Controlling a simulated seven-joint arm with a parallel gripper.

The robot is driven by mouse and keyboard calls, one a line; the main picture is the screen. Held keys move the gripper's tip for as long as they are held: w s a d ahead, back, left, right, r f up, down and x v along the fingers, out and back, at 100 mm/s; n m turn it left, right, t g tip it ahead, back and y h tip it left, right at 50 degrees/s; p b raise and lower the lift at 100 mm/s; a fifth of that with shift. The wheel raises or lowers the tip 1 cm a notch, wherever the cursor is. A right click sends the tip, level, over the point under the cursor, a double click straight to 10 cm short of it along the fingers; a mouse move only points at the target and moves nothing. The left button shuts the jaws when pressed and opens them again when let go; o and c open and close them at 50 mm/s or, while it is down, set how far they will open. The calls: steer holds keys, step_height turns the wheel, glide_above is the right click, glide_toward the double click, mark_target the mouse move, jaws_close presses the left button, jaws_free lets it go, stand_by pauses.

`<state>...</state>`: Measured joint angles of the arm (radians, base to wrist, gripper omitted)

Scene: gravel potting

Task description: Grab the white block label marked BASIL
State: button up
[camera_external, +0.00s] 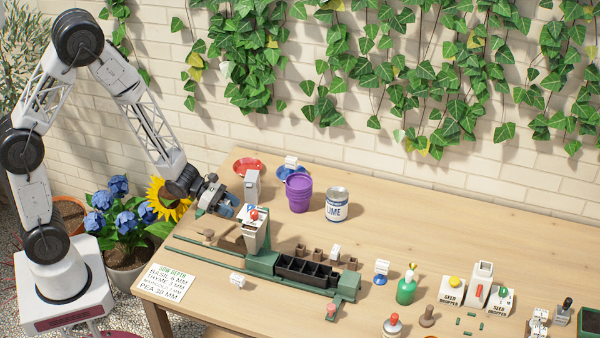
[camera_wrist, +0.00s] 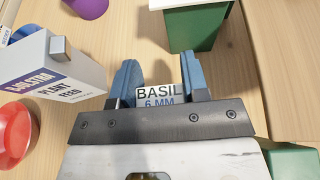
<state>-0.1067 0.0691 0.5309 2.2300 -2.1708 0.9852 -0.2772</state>
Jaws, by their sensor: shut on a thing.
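The white block label marked BASIL 6 MM (camera_wrist: 159,96) shows in the wrist view between the two blue fingers of my gripper (camera_wrist: 160,80). My gripper is shut on it, with the lettering facing the camera. In the external view my gripper (camera_external: 226,206) is at the left of the table, just beyond the white and green hopper (camera_external: 253,235). I cannot make out the BASIL label clearly there.
A plant feed box (camera_wrist: 45,75) and a red saucer (camera_wrist: 14,135) are left of my gripper in the wrist view. A purple pot (camera_external: 298,194) and a LIME can (camera_external: 338,205) stand to the right. A seed tray (camera_external: 307,272) lies in front. The table's back right is clear.

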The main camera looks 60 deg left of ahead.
step_height(320, 180, up, 8)
steer(key=shift+r, duration=0.15)
stand_by(0.4)
